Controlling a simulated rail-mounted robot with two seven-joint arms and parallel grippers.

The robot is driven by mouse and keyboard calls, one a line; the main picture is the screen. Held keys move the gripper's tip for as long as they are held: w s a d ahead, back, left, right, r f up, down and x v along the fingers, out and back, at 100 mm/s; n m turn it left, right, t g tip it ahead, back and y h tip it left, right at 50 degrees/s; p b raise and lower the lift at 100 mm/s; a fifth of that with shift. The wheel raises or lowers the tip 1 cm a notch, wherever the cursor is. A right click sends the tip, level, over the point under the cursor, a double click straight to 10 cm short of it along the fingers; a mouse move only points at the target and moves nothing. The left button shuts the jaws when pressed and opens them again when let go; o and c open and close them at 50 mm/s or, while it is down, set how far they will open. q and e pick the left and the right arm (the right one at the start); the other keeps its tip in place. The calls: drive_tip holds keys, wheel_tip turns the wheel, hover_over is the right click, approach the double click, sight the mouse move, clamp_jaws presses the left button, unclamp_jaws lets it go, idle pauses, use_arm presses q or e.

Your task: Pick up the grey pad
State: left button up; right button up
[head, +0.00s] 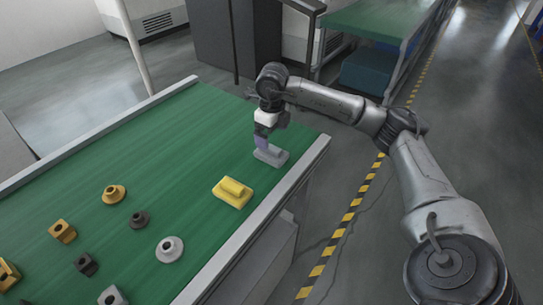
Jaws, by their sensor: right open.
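The grey pad (271,154) lies on the green table top near its far right corner. It is a flat grey block with a raised ridge. My right gripper (262,142) is directly above the pad, pointing down, with its fingers at or very close to the ridge. The fingers are open, and I cannot tell whether they touch the pad. The gripper hides part of the pad's far side. My left gripper is not in view.
A yellow pad (232,193) lies nearer on the green table (165,148). Several yellow, dark and grey parts, including a grey flanged ring (169,249), lie further left and nearer. Raised metal rails edge the table. A second green bench (375,20) stands behind.

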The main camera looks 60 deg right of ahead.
sight(271, 147)
drive_tip(key=shift+w+f+b, duration=0.1)
drive_tip(key=shift+f+b, duration=0.6)
drive_tip(key=shift+f, duration=2.65)
drive_tip(key=c, duration=1)
